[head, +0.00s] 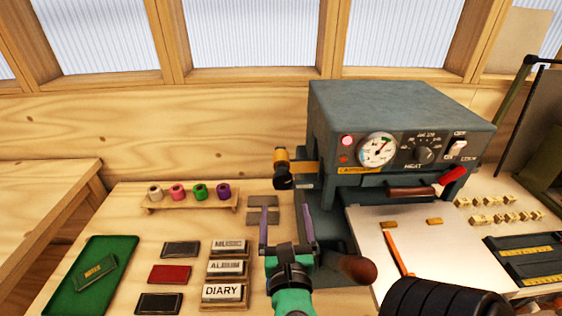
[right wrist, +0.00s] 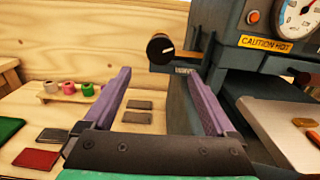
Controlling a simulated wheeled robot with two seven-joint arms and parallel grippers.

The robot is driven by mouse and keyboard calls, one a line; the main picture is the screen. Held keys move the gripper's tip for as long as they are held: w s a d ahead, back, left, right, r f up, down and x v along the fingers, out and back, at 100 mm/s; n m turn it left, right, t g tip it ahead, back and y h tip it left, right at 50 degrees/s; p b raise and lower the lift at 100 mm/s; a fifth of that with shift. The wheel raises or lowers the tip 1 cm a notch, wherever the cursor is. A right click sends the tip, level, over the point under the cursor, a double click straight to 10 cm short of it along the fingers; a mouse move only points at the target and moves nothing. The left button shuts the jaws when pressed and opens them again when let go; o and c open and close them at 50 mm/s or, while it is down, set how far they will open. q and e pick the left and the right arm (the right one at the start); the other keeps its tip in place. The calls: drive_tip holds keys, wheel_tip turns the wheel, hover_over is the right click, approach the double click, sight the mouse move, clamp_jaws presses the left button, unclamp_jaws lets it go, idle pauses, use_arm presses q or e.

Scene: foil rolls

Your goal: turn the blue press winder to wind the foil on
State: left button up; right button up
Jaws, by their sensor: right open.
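The blue-grey press (head: 400,105) stands at the back right. A black winder knob (head: 283,182) with a pale mark sticks out from its left side, below a gold foil roll (head: 281,157). A gold foil strip (head: 305,167) runs from there to the press. The knob also shows in the right wrist view (right wrist: 160,48), beyond the fingertips. My right gripper (head: 285,211) is open and empty, its purple fingers pointing toward the knob from the front, apart from it. It also shows in the wrist view (right wrist: 157,76). My left gripper is out of view.
A small rack (head: 190,203) holds several coloured rolls at the back left. Type blocks (head: 225,268), dark and red covers, and a green tray (head: 100,275) lie left of the gripper. A brown-knobbed lever (head: 357,268) stands close on its right.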

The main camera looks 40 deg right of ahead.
sight(282, 174)
drive_tip(key=w+d+p, duration=0.1)
drive_tip(key=w+d+r+p, duration=0.1)
drive_tip(key=w+d+p, duration=0.1)
drive_tip(key=w, duration=0.1)
drive_tip(key=shift+r, duration=0.35)
drive_tip(key=x, duration=0.2)
drive_tip(key=p+x, duration=0.1)
drive_tip(key=x, duration=0.1)
drive_tip(key=f+x, duration=0.1)
drive_tip(key=x, duration=0.2)
drive_tip(key=shift+p, duration=0.3)
drive_tip(key=shift+w+d, duration=0.3)
drive_tip(key=shift+w, duration=0.05)
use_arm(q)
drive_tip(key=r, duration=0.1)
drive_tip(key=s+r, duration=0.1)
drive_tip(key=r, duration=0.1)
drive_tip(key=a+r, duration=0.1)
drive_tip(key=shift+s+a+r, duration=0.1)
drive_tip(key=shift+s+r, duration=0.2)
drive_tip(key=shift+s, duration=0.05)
use_arm(e)
drive_tip(key=shift+s, duration=0.1)
drive_tip(key=c, duration=1.4)
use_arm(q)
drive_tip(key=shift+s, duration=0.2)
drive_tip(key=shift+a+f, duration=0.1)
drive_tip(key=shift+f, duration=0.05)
use_arm(e)
drive_tip(key=shift+m, duration=0.4)
